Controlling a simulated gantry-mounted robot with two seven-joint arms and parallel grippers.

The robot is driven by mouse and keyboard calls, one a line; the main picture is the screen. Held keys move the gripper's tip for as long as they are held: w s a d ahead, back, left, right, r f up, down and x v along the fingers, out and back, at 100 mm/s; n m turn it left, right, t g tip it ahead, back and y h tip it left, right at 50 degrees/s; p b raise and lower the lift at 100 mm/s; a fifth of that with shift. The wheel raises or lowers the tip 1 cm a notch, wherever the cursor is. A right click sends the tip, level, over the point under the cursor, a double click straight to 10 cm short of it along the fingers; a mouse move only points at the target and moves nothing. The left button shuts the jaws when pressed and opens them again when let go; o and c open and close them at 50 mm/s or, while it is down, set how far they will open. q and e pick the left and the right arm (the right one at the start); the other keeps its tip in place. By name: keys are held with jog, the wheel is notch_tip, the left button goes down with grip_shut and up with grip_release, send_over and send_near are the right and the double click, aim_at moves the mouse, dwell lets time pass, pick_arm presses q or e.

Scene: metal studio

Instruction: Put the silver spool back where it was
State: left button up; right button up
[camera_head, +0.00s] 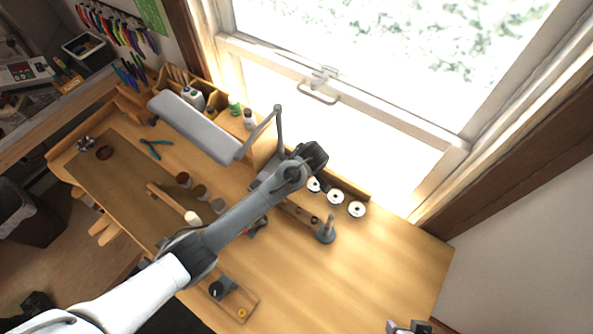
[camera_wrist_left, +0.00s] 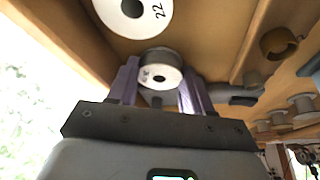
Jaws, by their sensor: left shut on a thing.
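The silver spool (camera_wrist_left: 158,56) shows in the left wrist view as a grey winding with a white flange facing the camera. My left gripper (camera_wrist_left: 159,80) has its two purple fingers on either side of the spool and is shut on it. A larger white spool marked 22 (camera_wrist_left: 132,14) is just past it, at the top of that view. In the head view my left arm reaches across the bench to the rear strip, and its wrist and forearm hide the gripper and the silver spool. White spools (camera_head: 335,196) and (camera_head: 356,209) stand in a row there. My right gripper (camera_head: 408,327) barely shows at the bottom edge.
A grey-blue post on a round base (camera_head: 325,232) stands close in front of the spool row. A lamp (camera_head: 195,127) with a jointed arm reaches over the bench behind my wrist. The window is behind the row. The bench's right part (camera_head: 370,270) is clear.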

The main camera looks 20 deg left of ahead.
pick_arm(q)
jog(key=shift+f, duration=0.15)
jog(key=o, duration=0.8)
jog(key=shift+o, duration=0.2)
pick_arm(e)
jog(key=shift+d, duration=0.1)
pick_arm(q)
jog(key=shift+r, duration=0.4)
jog(key=b+v, duration=0.1)
jog(key=v, duration=1)
jog(key=shift+d+r, duration=0.2)
jog(key=shift+r, duration=0.1)
pick_arm(e)
jog(key=shift+f, duration=0.55)
pick_arm(q)
jog(key=shift+s, duration=0.1)
